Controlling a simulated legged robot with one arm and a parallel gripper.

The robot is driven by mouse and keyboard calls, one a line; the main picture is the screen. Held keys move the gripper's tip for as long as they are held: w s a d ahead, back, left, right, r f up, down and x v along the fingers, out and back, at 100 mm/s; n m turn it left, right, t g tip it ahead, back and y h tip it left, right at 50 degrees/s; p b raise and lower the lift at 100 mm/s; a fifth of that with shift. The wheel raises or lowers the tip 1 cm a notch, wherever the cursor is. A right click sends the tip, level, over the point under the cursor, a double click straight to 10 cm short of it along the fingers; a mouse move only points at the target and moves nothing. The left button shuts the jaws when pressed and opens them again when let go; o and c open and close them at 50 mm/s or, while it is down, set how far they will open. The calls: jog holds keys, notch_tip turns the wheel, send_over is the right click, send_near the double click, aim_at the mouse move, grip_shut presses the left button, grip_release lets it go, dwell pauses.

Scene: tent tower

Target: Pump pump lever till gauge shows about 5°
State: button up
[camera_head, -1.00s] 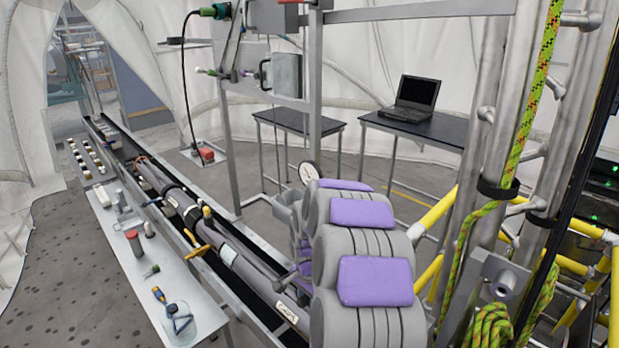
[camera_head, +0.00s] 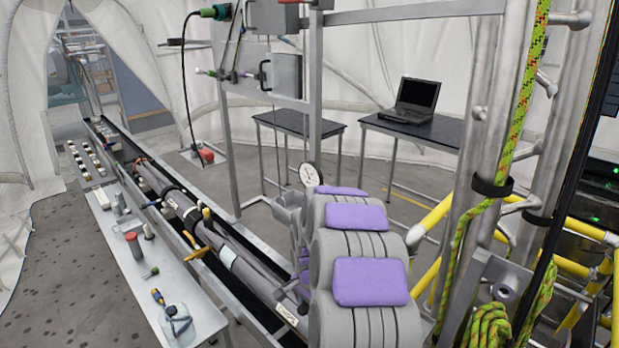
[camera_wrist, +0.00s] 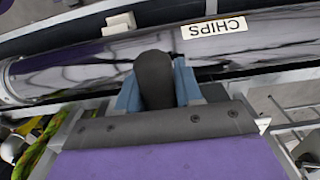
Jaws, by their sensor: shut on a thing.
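My gripper (camera_wrist: 157,88) has blue fingers on both sides of a dark rounded knob (camera_wrist: 154,78) in the wrist view. It is shut on this knob, which looks like the end of the pump lever. The rest of the lever is hidden. The round white gauge (camera_head: 309,174) stands just behind my arm in the head view. A dark needle shows on its face, but the reading is too small to tell. My arm, grey with purple pads, hides my gripper in the head view.
A narrow bench (camera_head: 185,345) with tools stands left of the long trough. A laptop (camera_head: 414,99) sits on a black table at the back. Metal posts and yellow rails (camera_head: 432,215) stand close on the right.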

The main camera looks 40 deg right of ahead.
jog(key=shift+d+r+p, duration=0.15)
jog(key=shift+r+p, duration=0.15)
jog(key=shift+r, duration=1.05)
jog(key=shift+d+r+p, duration=0.15)
jog(key=shift+r+p, duration=0.1)
jog(key=shift+r, duration=1.05)
jog(key=shift+w+d+r+p, duration=0.1)
jog(key=shift+d+r+p, duration=0.15)
jog(key=shift+r, duration=0.55)
jog(key=shift+d+r+p, duration=0.2)
jog(key=shift+d+r, duration=0.1)
jog(key=shift+r, duration=0.45)
jog(key=shift+w+d+r+p, duration=0.1)
jog(key=shift+d+r+p, duration=0.15)
jog(key=shift+r, duration=0.55)
jog(key=shift+s+a+f, duration=0.1)
jog(key=shift+f, duration=0.1)
jog(key=shift+a+f, duration=0.15)
jog(key=shift+f, duration=0.2)
jog(key=shift+d+r, duration=0.2)
jog(key=shift+r, duration=0.25)
